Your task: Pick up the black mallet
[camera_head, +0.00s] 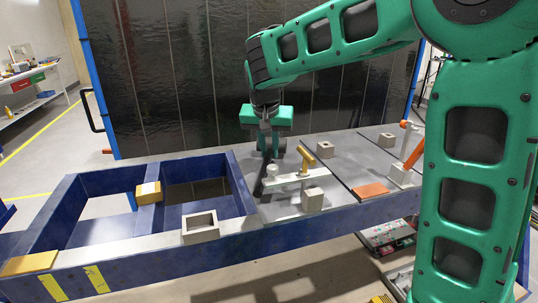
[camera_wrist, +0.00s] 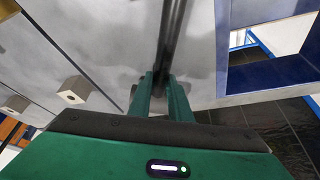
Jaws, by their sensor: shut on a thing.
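The black mallet (camera_head: 259,186) shows in the head view as a dark bar at my gripper, over the left end of the grey plate. In the wrist view, a dark bar of the mallet (camera_wrist: 174,35) runs from the top edge down between my fingers. My gripper (camera_head: 268,150) points down and is shut on this bar; its green fingers (camera_wrist: 161,82) lie on either side of it. The mallet's head cannot be made out clearly, and I cannot tell whether the mallet touches the plate.
A white clamp with a yellow handle (camera_head: 307,159) stands close to the right of my gripper. Another clamp has an orange handle (camera_head: 410,140). A blue open frame (camera_head: 245,183) lies left; a dark panel (camera_head: 180,80) stands behind.

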